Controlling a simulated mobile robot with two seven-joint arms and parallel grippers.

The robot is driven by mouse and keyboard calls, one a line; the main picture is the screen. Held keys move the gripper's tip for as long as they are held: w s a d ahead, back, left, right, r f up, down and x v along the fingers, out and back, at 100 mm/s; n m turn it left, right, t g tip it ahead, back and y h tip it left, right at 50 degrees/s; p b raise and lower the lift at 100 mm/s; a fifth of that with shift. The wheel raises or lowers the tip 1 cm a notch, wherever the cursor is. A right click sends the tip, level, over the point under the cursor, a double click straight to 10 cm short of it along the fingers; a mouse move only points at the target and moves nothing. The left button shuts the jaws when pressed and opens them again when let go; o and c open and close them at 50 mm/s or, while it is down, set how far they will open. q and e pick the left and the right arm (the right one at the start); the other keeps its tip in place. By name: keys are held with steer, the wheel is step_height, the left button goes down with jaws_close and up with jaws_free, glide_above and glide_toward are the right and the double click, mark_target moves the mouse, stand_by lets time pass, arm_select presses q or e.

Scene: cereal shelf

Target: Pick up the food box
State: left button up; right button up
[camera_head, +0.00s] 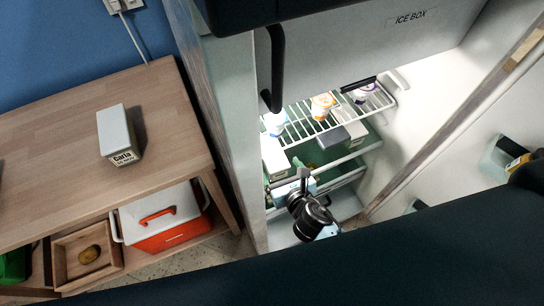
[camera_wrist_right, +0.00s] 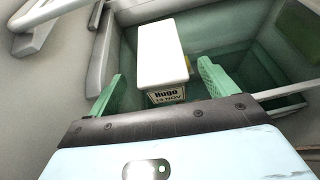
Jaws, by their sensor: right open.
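A food box with a white lid (camera_wrist_right: 160,52), its label reading "Hugo 14 NOV", sits inside a green-lined compartment in the right wrist view. My right gripper (camera_wrist_right: 160,88) is open, its two green fingers spread to the left and right of the box's labelled near end, with nothing gripped. In the head view my right gripper (camera_head: 298,188) is inside the open fridge, low, below the wire shelf. Another food box, labelled "Carla" (camera_head: 116,133), stands on the wooden table. My left gripper is not in view.
The wire shelf (camera_head: 325,122) holds several containers above my right gripper. The wooden table (camera_head: 60,130) stands left of the fridge, with a red-and-white cooler (camera_head: 165,222) underneath. The fridge door (camera_head: 450,150) stands open.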

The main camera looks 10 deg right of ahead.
mark_target(277, 162)
steer(key=shift+b+x, duration=0.65)
steer(key=shift+x, duration=2.1)
steer(key=shift+w, duration=0.25)
steer(key=c, duration=1)
steer(key=shift+w, duration=0.1)
steer(key=c, duration=0.3)
steer(key=shift+r, duration=0.15)
